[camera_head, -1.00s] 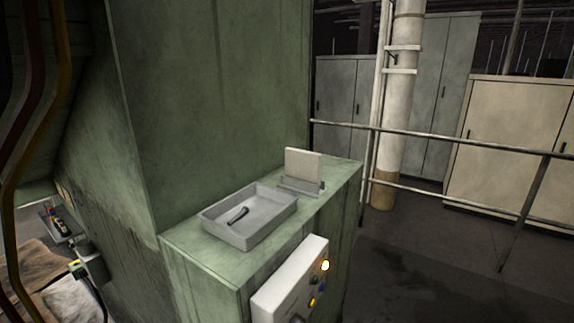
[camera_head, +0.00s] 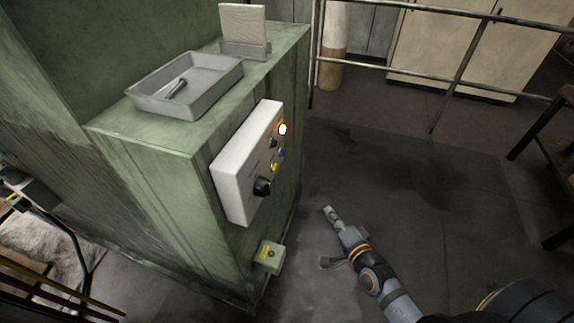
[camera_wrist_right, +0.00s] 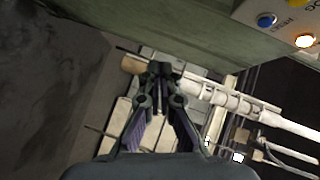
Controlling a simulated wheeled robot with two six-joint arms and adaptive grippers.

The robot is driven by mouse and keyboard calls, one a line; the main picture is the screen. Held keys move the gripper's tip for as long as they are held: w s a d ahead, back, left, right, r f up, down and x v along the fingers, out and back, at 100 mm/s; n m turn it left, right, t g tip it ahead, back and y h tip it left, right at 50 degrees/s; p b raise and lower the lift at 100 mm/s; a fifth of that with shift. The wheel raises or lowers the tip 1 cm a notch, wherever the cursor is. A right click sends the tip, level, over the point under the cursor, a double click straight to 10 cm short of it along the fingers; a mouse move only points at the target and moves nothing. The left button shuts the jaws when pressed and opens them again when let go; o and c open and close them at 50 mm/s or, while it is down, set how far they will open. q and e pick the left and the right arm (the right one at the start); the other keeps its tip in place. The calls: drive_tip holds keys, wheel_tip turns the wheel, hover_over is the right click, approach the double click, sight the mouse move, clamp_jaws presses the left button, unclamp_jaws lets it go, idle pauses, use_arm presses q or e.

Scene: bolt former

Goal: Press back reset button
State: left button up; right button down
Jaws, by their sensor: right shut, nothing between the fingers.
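A white control box (camera_head: 236,172) is fixed to the side of the green machine. It carries a blue button (camera_head: 281,153), a lit orange-white button (camera_head: 283,129), a yellow button (camera_head: 274,167), a dark green button and a black knob (camera_head: 262,186). In the right wrist view the blue button (camera_wrist_right: 267,19) is at the upper right, with lettering beside it that seems to read RESET. The lit button (camera_wrist_right: 305,41) is near it. My right gripper (camera_head: 328,210) is shut and empty, right of and below the box, apart from it. Its fingertips (camera_wrist_right: 160,70) also show in the wrist view. My left gripper is out of view.
A small pale green box (camera_head: 270,256) with a button juts from the machine's lower side. A grey tray (camera_head: 145,98) holding a dark bolt-like piece sits on the ledge, near an upright plate (camera_head: 243,22). Railings (camera_head: 455,79) stand behind. The floor to the right is open.

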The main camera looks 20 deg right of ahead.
drive_tip(key=a+r+m+t+y, duration=0.1)
drive_tip(key=a+r+m+t, duration=0.1)
drive_tip(key=r, duration=1)
drive_tip(key=shift+a+r+m+t+b, duration=0.25)
drive_tip(key=shift+a+m+t+b, duration=0.15)
drive_tip(key=shift+a, duration=0.45)
drive_tip(key=shift+w, duration=0.1)
drive_tip(key=b, duration=0.2)
approach(282, 152)
drive_tip(key=w+d+f, duration=0.1)
drive_tip(key=w+d, duration=0.2)
drive_tip(key=w, duration=0.2)
drive_tip(key=w+a, duration=0.2)
drive_tip(key=shift+w+a+r, duration=0.1)
drive_tip(key=shift+a, duration=0.2)
